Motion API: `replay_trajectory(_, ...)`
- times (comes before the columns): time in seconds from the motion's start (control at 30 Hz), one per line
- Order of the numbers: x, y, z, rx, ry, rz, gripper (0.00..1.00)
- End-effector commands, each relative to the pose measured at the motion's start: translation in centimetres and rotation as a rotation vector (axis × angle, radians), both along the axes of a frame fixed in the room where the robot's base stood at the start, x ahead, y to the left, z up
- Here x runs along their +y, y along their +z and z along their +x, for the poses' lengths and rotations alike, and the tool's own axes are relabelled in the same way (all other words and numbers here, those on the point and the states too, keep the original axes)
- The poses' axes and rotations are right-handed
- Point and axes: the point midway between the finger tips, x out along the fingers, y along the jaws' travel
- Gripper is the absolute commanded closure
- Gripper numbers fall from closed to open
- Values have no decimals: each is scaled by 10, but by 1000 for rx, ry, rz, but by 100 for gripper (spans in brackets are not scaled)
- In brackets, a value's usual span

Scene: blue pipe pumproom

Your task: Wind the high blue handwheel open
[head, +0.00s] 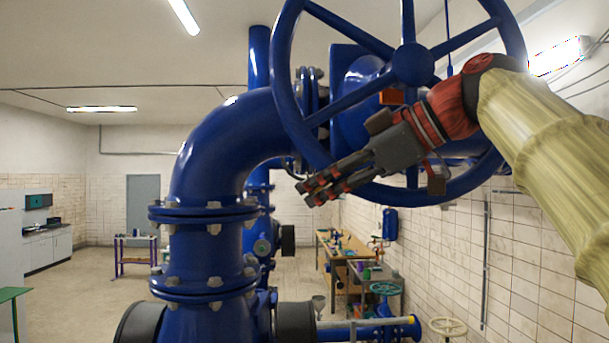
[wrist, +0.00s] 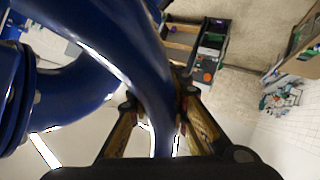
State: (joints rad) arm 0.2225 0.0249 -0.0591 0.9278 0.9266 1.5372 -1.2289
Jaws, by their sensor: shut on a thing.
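The high blue handwheel (head: 413,64) is large and spoked, and stands upright at the top right of the head view. My gripper (head: 311,189) reaches across the lower left of the wheel, with its fingers at the rim. In the wrist view the blue rim (wrist: 135,62) runs down between the two fingers of my gripper (wrist: 160,105), which are shut on it. The exact contact at the fingertips is partly hidden by the rim. The blue valve body (head: 352,105) sits behind the wheel, partly covered by it and by my arm.
A thick blue pipe elbow (head: 215,135) with bolted flanges stands close to the left of the wheel. A tiled wall (head: 530,245) runs along the right. A workbench (head: 335,250) and a smaller pale handwheel (head: 448,326) are lower down. Open floor (head: 80,290) lies to the left.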

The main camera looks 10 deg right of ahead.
Motion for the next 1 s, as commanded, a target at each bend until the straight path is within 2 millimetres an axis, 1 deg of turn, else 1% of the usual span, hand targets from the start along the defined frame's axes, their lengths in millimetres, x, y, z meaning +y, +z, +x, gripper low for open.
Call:
replay_trajectory(0.17, -6, -5, 1, 4, -2, -25, 100)
replay_trajectory(0.53, -7, -9, 2, 10, -2, -29, 100)
replay_trajectory(0.57, -7, -9, 2, 11, -2, -29, 83)
replay_trajectory(0.93, -5, -5, 0, 3, -1, -26, 62)
replay_trajectory(1.0, -5, -5, 0, 3, -1, -26, 62)
